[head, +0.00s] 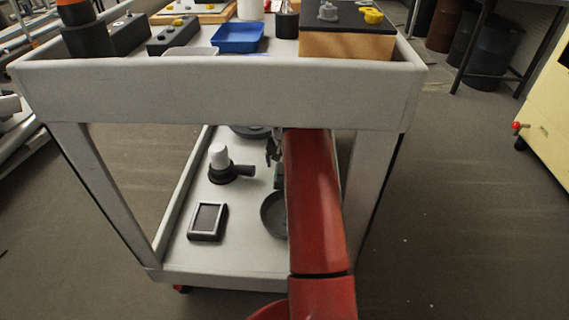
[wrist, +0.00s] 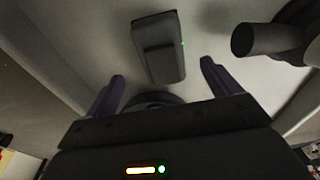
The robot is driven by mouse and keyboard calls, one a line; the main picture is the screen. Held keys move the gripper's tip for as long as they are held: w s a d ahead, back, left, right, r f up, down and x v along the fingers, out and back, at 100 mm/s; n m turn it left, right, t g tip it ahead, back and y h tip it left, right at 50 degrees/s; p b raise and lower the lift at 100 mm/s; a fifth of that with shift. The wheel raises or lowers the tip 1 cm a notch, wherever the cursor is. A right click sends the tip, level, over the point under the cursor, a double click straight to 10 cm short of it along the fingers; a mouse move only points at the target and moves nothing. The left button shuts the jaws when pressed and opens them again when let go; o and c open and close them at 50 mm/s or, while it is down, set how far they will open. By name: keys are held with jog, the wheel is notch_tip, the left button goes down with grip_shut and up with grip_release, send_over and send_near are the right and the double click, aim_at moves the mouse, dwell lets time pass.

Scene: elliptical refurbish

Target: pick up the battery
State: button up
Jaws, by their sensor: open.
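The battery, seemingly the dark grey box (wrist: 159,50) with a raised block and a small green light, lies on a pale surface in the wrist view. My gripper (wrist: 163,71) is open, with its two dark fingers pointing toward the box and nothing between them. The near end of the box shows between the fingertips; I cannot tell the height gap. In the head view my gripper (head: 272,150) is on the cart's lower shelf, mostly hidden by my red arm. A grey piece (head: 279,175) beside my arm may be the same box, partly hidden.
A dark elbow fitting (wrist: 262,39) lies right of the box. The lower shelf (head: 235,258) also holds a white-topped fitting (head: 219,158), a framed black box (head: 208,221) and a dark round dish (head: 274,213). The cart's upper tray (head: 215,88) overhangs my arm.

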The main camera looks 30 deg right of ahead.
jog(key=shift+w+d+f, duration=0.2)
jog(key=shift+w+f, duration=0.05)
jog(key=shift+f, duration=0.3)
jog(key=shift+w+d+f, duration=0.15)
jog(key=shift+w+f, duration=0.05)
jog(key=shift+f, duration=0.3)
jog(key=f, duration=0.2)
jog(key=f+b, duration=0.1)
jog(key=f, duration=0.2)
jog(key=shift+w+f, duration=0.2)
jog(key=shift+f, duration=0.15)
jog(key=c, duration=1.2)
jog(key=shift+o, duration=0.2)
jog(key=shift+r, duration=0.1)
